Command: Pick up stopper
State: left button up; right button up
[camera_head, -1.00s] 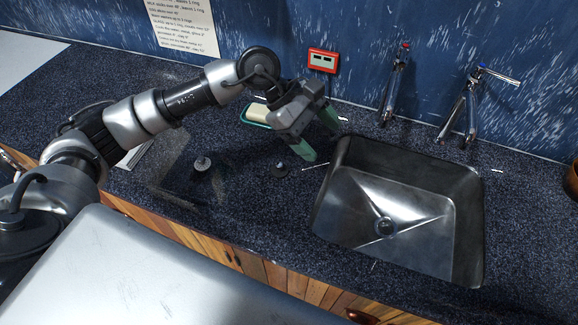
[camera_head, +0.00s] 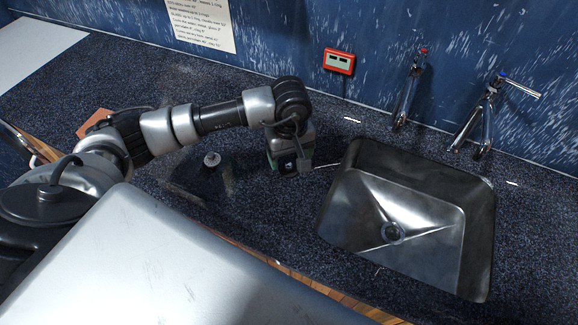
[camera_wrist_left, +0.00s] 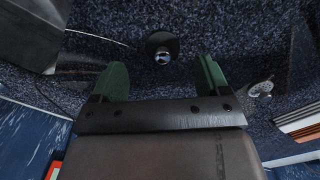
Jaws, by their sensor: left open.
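The stopper (camera_wrist_left: 162,45) is a dark round disc with a shiny metal knob, lying on the speckled counter in the left wrist view. It lies just ahead of my fingertips, roughly centred between them and apart from both. A thin chain or wire runs near it towards the sink. In the head view my gripper hides the stopper. My left gripper (camera_head: 289,163) points down over the counter left of the sink. Its two green fingers also show apart and empty in the left wrist view (camera_wrist_left: 161,66). My right gripper is not in view.
The metal sink (camera_head: 372,190) is right of the gripper, with two taps (camera_head: 408,90) behind it. A small metal knob (camera_head: 211,159) with a glassy shape around it stands to the left. A red-framed device (camera_head: 340,61) is on the blue wall.

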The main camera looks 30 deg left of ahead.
aim_at(289, 164)
pick_arm(q)
notch_tip(289, 164, down, 4)
jog(key=shift+s+a+f+p, duration=0.1)
jog(key=shift+s+p, duration=0.05)
jog(key=shift+p, duration=0.4)
jog(key=shift+c, duration=0.4)
jog(key=c, duration=0.9)
